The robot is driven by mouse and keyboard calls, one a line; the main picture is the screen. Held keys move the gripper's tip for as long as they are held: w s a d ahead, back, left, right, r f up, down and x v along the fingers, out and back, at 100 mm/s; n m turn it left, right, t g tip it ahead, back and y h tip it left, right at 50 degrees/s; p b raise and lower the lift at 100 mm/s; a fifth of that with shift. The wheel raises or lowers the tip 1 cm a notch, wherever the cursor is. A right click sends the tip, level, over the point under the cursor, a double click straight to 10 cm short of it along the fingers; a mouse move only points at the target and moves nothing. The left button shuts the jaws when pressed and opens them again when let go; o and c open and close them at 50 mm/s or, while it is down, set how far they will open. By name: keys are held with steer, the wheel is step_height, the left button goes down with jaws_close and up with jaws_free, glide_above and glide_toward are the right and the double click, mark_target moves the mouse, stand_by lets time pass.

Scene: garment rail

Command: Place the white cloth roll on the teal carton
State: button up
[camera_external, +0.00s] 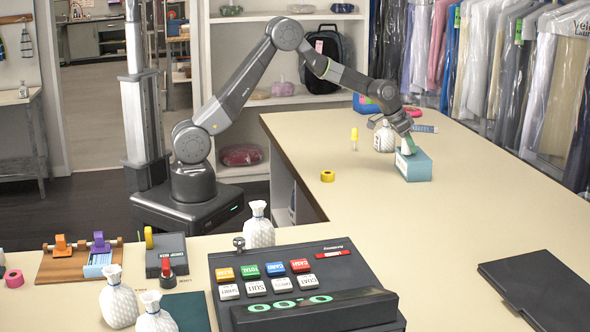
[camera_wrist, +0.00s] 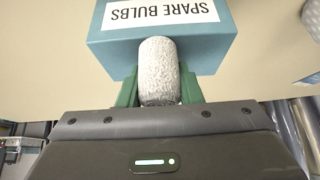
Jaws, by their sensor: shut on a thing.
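The teal carton (camera_external: 415,170) stands on the far part of the counter. In the wrist view the carton (camera_wrist: 110,38) shows a white label reading "SPARE BULBS". My gripper (camera_external: 407,146) is directly over the carton, pointing down. In the wrist view the green fingers of my gripper (camera_wrist: 158,92) are shut on the white cloth roll (camera_wrist: 158,68), one on each side. The roll's end overlaps the carton in that view. I cannot tell whether the roll touches the carton's top. In the external view the roll is mostly hidden by the fingers.
Hanging garments (camera_external: 500,60) line the back right. A cash register (camera_external: 300,285) and black folder (camera_external: 540,288) lie nearer. Counter right of the carton is clear.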

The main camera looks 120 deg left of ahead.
steer(key=shift+f, duration=0.1)
steer(key=o, duration=0.9)
steer(key=shift+o, duration=0.2)
steer(key=shift+r, duration=0.25)
steer(key=b+v, duration=0.2)
steer(key=v, duration=1)
steer(key=shift+f, duration=0.1)
